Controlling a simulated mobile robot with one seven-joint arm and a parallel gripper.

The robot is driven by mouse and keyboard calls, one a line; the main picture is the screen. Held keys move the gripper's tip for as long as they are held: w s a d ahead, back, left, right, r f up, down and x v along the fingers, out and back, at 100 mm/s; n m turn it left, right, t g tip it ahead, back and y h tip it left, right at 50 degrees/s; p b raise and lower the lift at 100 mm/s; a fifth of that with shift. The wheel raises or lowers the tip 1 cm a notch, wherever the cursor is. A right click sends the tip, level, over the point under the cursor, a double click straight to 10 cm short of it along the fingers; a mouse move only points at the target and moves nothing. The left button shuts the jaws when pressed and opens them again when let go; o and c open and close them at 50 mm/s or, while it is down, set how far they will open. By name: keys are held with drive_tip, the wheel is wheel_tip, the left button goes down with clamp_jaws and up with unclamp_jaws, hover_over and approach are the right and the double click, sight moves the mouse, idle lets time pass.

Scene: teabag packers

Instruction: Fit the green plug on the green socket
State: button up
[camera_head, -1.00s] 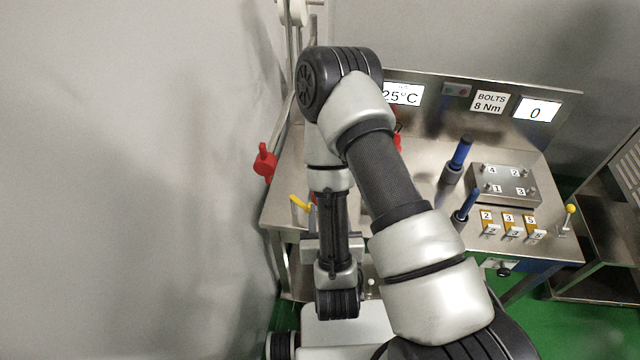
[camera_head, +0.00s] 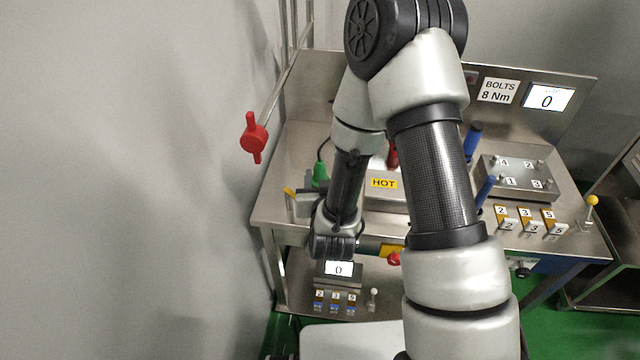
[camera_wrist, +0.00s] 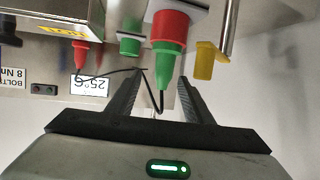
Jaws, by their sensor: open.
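The green plug (camera_wrist: 168,62) tapers toward my gripper in the wrist view, with a black cable leaving its narrow end. Its wide end meets a red socket-like part (camera_wrist: 169,27); whether it is seated there I cannot tell. The green socket (camera_wrist: 130,42) is a short green block on a plate to the left of it. My gripper (camera_wrist: 160,82) is open, its fingers pointing at the green plug, which lies between and slightly beyond the tips. In the head view, a green piece (camera_head: 320,173) shows beside my wrist; my fingers are hidden there.
A red plug (camera_wrist: 82,55) hangs by the HOT box (camera_head: 384,198), joined by the cable. A yellow handle (camera_wrist: 205,62) stands close right of the green plug in the wrist view. A red valve handle (camera_head: 254,138) is at the bench's left.

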sight(321, 171)
drive_tip(key=x, duration=0.5)
drive_tip(key=shift+a, duration=0.3)
drive_tip(key=shift+c, duration=0.4)
clamp_jaws()
